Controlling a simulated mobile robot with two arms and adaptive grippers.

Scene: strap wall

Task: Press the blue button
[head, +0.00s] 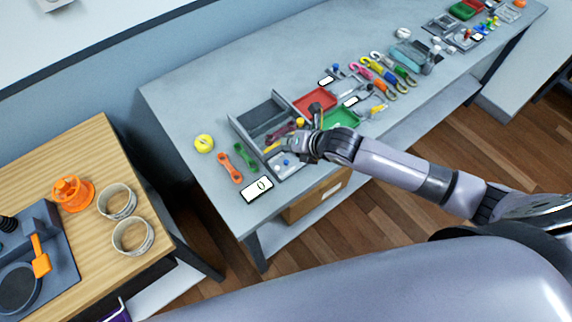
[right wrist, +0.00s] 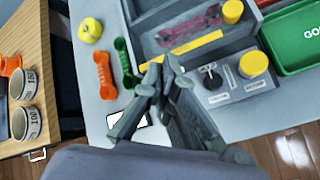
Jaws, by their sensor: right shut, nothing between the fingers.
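In the right wrist view the panel (right wrist: 236,87) carries a dark knob and a yellow button (right wrist: 253,63); no blue button is clear there. My right gripper (head: 285,146) is shut and empty over the tray's front part. Its closed fingers show in the right wrist view (right wrist: 160,72). My left gripper is not in view.
Green (head: 341,118) and red (head: 314,102) trays stand right of the grey tray. More tools fill the bench toward the back right.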

